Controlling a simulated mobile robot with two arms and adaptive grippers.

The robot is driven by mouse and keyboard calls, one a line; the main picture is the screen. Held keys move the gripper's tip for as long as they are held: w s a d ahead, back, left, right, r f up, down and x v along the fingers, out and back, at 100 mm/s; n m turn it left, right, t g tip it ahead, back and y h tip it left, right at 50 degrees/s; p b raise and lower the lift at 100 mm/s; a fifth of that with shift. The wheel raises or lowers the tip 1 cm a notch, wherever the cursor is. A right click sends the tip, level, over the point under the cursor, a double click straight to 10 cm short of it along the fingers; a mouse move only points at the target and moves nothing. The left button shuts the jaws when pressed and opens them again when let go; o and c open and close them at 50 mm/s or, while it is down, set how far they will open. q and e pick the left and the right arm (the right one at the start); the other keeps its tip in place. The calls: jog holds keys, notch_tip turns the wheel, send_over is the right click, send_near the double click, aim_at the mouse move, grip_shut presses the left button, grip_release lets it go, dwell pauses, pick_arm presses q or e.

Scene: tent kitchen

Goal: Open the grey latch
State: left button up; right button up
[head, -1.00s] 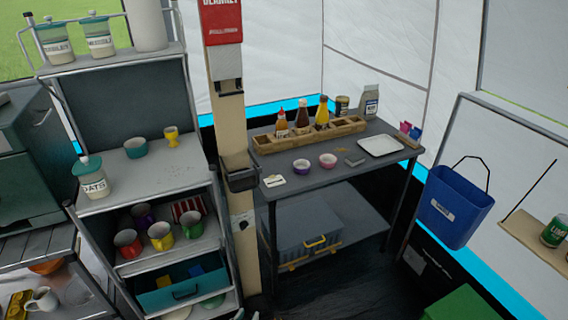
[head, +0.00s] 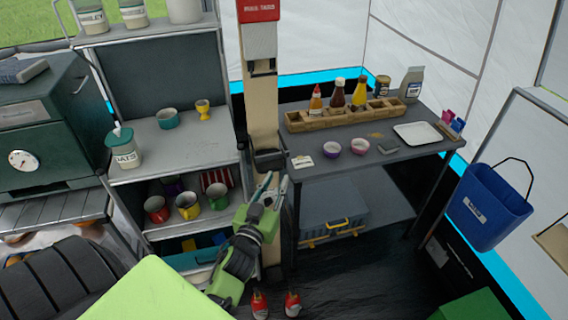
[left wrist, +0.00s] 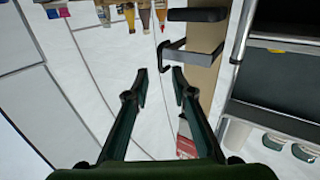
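A wooden post stands in the middle of the head view. A dark grey hook-shaped bracket (head: 263,68) is fixed on it below a red and white box. This looks like the grey latch; in the left wrist view, seen upside down, the bracket (left wrist: 187,55) juts out sideways from the post. My left gripper (head: 277,181) is open and empty, pointing up in front of the lower post. In the left wrist view its open fingertips (left wrist: 160,75) appear beside the bracket in the picture, with nothing between them. My right gripper is not seen.
A dark holder (head: 268,159) sits lower on the post. Left is a shelf unit (head: 185,145) with cups and a jar; right is a dark table (head: 430,148) with bottles, bowls and a tray. A blue bin (head: 488,205) hangs at the right. Two small red things (head: 276,304) are low by the post.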

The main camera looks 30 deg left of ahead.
aim_at(285, 164)
pick_arm(q)
jog(key=x, duration=0.7)
jog(key=shift+f+p, duration=0.1)
jog(key=shift+p, duration=0.3)
jog(key=shift+c, duration=0.3)
grip_shut()
